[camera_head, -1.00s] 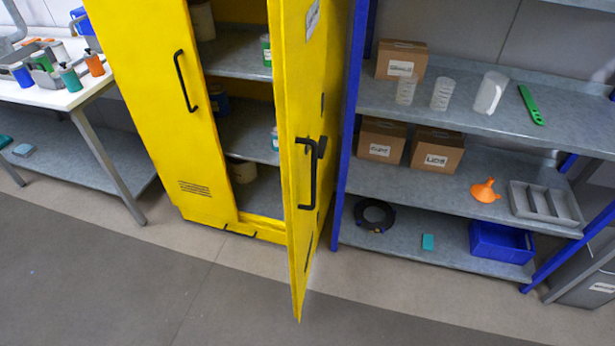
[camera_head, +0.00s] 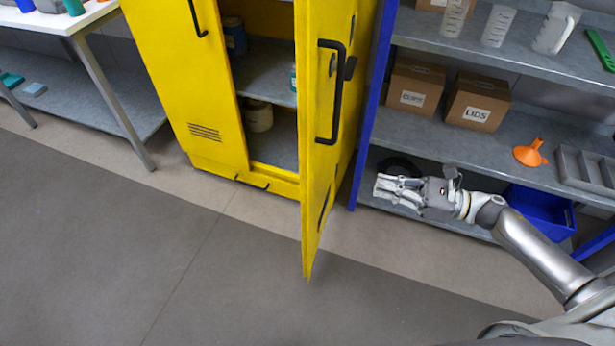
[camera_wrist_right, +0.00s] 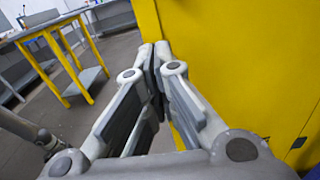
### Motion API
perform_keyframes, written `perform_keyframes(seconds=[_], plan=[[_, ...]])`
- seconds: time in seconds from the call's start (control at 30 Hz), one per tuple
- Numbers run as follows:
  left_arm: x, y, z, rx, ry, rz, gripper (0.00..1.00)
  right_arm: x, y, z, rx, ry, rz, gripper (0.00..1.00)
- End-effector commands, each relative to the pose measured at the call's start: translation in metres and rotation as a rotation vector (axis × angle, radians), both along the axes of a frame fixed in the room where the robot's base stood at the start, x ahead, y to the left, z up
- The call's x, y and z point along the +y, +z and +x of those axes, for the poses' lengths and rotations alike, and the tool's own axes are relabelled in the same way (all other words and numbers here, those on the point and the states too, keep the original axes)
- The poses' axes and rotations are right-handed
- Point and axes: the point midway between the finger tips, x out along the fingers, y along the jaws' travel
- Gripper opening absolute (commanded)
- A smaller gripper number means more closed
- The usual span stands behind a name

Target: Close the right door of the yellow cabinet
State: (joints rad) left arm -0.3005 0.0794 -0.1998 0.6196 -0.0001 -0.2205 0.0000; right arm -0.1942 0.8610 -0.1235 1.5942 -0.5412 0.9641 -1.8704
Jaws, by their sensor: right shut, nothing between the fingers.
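The yellow cabinet's right door (camera_head: 318,200) stands open in the head view, swung out toward me, with a black handle (camera_head: 338,92) on its outer face. The left door (camera_head: 175,70) is shut. My right gripper (camera_head: 380,188) is to the right of the open door, in front of the blue-framed shelf, apart from the door in the head view. In the right wrist view the gripper (camera_wrist_right: 155,50) has its fingers together and empty, with a yellow door surface (camera_wrist_right: 235,60) close by on the right. My left gripper is out of view.
A blue-framed shelf (camera_head: 470,140) with boxes, an orange funnel (camera_head: 530,152) and a blue bin (camera_head: 540,215) stands right of the cabinet. A white workbench (camera_head: 80,22) is at the left. The floor (camera_head: 130,255) in front of the cabinet is clear.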

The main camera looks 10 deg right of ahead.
Motion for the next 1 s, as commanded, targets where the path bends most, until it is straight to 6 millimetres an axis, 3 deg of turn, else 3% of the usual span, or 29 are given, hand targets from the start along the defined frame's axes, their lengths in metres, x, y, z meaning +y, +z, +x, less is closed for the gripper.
perform_keyframes(seconds=[0.27, 0.7, 1.0], plan=[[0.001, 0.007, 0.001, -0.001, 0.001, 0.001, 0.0, 0.027, 0.007, 0.011, -0.036, 0.024, -0.016, 0.0], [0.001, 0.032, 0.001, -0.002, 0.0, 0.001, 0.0, 0.105, 0.007, 0.055, -0.03, 0.021, -0.014, 0.0], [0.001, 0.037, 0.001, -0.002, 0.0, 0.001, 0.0, 0.124, 0.004, 0.066, -0.029, 0.019, -0.016, 0.0]])
